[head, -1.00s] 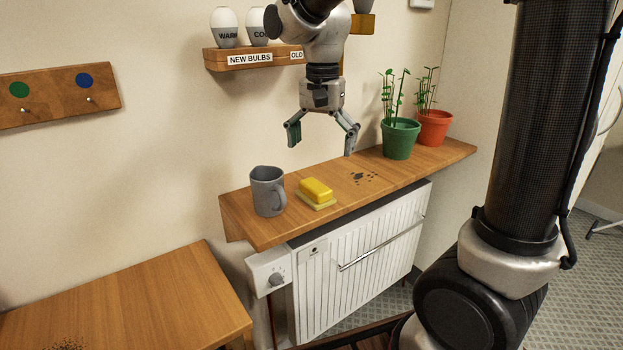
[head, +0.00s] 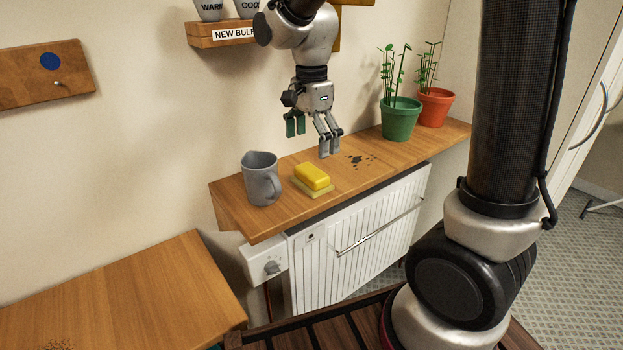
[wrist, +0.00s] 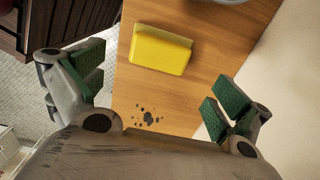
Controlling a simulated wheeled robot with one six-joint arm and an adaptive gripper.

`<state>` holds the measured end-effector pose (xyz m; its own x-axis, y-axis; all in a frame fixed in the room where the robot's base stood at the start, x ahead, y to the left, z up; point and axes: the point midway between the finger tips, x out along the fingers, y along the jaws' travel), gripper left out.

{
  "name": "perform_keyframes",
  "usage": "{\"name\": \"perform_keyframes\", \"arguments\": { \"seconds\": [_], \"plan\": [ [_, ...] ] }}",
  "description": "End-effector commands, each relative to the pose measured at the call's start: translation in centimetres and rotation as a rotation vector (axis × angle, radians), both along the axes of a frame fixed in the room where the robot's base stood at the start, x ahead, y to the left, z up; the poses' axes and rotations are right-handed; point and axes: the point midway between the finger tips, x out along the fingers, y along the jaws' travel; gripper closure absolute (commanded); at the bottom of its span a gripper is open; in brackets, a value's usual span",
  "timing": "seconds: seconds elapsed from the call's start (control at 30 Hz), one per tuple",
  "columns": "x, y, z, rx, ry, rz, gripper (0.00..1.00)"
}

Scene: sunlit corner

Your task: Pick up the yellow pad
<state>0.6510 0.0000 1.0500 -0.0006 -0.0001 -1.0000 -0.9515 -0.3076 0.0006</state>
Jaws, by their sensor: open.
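The yellow pad (head: 313,176) lies on the wooden shelf (head: 236,203) above the radiator, with a paler layer under its yellow top. In the wrist view the yellow pad (wrist: 160,50) shows ahead of the fingers, near the picture's top middle. My gripper (head: 309,138) is open and empty. It hangs above the shelf, fingers down, apart from the pad.
A grey jug (head: 261,181) stands just left of the pad. Dark crumbs (head: 358,160) lie to its right. A green pot (head: 401,120) and an orange pot (head: 434,107) with plants stand at the shelf's far end. A white radiator (head: 360,245) is below.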

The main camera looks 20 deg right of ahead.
Motion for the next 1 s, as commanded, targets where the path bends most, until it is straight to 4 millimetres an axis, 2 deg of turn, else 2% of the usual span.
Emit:
{"name": "perform_keyframes", "arguments": {
  "seconds": [0.1,0.33,0.6,0.87,1.0],
  "plan": [
    [-0.1,0.0,-2.0,-0.001,0.003,0.001,0.00],
    [-0.1,0.0,-3.9,-0.001,0.003,0.001,0.00],
    [-0.1,0.0,-7.7,0.000,0.001,0.002,0.00],
    [0.0,0.0,-8.1,0.000,-0.001,0.002,0.00],
    [0.0,0.0,-8.1,0.000,-0.001,0.002,0.22]
  ]
}}
